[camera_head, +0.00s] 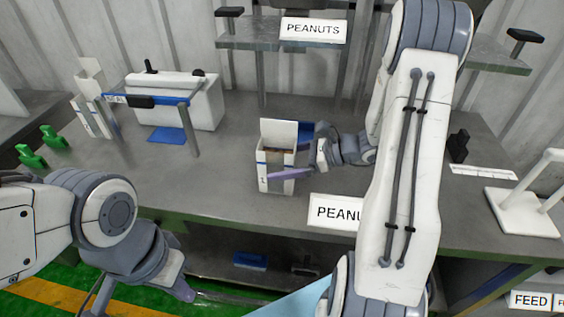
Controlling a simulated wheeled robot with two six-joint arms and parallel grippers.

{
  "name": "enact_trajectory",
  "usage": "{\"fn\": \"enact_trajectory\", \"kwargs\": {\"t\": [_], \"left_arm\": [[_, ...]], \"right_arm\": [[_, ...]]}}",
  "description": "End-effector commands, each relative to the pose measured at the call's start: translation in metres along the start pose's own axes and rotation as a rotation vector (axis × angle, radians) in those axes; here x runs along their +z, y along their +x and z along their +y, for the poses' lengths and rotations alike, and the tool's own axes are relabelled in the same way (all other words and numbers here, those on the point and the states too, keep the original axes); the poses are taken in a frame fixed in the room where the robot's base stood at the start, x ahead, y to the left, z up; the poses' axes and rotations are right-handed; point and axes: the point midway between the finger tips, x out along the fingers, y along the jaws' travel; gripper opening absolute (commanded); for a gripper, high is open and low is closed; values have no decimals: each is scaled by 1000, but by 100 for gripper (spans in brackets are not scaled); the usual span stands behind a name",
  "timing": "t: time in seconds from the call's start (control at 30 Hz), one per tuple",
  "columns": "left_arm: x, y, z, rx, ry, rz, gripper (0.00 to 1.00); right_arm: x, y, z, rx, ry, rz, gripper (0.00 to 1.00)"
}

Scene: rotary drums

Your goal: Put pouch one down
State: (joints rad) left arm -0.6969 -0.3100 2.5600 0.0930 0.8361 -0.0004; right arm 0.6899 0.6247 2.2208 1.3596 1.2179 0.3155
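A white open-topped pouch (264,172) with a blue line and a dark mark low on its front is upright at the middle of the grey table (215,170). Something brown shows inside its mouth. My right gripper (290,163) reaches it from the right, with one purple finger across its lower front and the other mostly hidden behind it. The gripper looks shut on the pouch. The pouch's base is at or very near the tabletop; I cannot tell whether it touches. My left gripper (186,290) is low at the front left, below the table edge; its fingers are partly hidden.
A white machine with a blue bar (165,99) stands at the back left, beside another white pouch (94,118). Green clips (45,142) lie at the far left. A PEANUTS sign (313,30) hangs on the back shelf. A white stand (524,207) is at the right.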

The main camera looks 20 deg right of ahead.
Motion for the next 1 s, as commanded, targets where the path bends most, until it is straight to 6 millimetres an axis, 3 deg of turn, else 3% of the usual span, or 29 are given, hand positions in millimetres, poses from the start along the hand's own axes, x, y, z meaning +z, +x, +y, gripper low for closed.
{"fn": "enact_trajectory", "kwargs": {"t": [0.17, 0.63, 0.8, 1.0], "left_arm": [[0, -2, 0, 0, 0, 0, 0], [0, 2, 0, 0, 0, 0, 0], [0, 2, 0, 0, 0, 0, 0], [0, 2, 0, 0, 0, 0, 0]], "right_arm": [[3, -11, -1, -4, -2, -1, 100], [3, -104, -1, -5, 0, 0, 100], [3, -119, 0, -2, -1, 0, 100], [3, -122, 0, 0, 0, 1, 100]]}}
